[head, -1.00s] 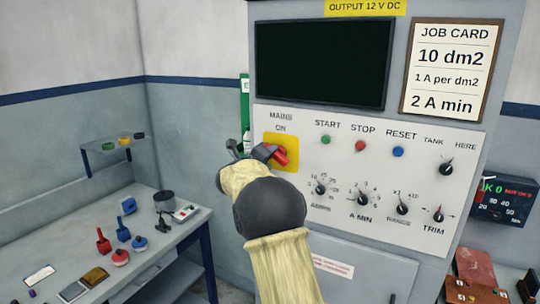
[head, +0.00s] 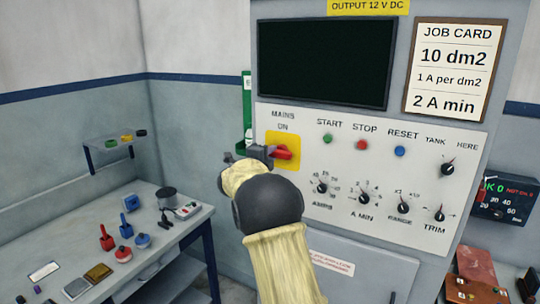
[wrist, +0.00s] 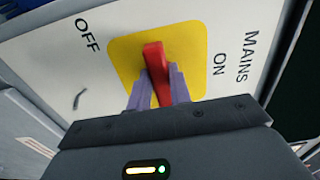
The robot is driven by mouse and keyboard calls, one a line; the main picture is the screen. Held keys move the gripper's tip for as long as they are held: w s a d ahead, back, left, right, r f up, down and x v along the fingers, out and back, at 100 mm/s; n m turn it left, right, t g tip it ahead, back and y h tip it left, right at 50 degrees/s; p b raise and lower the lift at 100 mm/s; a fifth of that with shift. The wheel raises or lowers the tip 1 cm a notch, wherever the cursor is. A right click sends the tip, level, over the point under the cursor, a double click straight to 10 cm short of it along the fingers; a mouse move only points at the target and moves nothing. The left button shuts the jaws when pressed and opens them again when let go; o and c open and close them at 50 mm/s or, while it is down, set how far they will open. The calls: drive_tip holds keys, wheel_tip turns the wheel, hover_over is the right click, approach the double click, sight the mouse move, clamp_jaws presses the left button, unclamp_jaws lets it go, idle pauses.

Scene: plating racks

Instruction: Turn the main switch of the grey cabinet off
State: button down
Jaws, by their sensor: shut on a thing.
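The main switch is a red handle (head: 284,152) on a yellow plate (head: 291,140) at the left of the grey cabinet's (head: 268,212) panel. My gripper (head: 271,152) reaches it from the left and hides part of the plate. In the wrist view, my gripper (wrist: 157,88) is shut on the red handle (wrist: 154,60), with one purple-grey finger on each side. The handle lies nearly level in the head view. In the wrist view its far end points between the words OFF, at left, and ON, at right. OFF is hidden in the head view.
Green START (head: 327,138), red STOP (head: 361,145) and blue RESET (head: 400,151) buttons sit right of the switch, with several black knobs below. A workbench (head: 170,240) with tools stands at left.

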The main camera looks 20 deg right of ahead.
drive_tip(key=shift+r, duration=0.1)
drive_tip(key=c, duration=1.4)
unclamp_jaws()
drive_tip(key=shift+o, duration=0.6)
drive_tip(key=shift+w+d, duration=0.1)
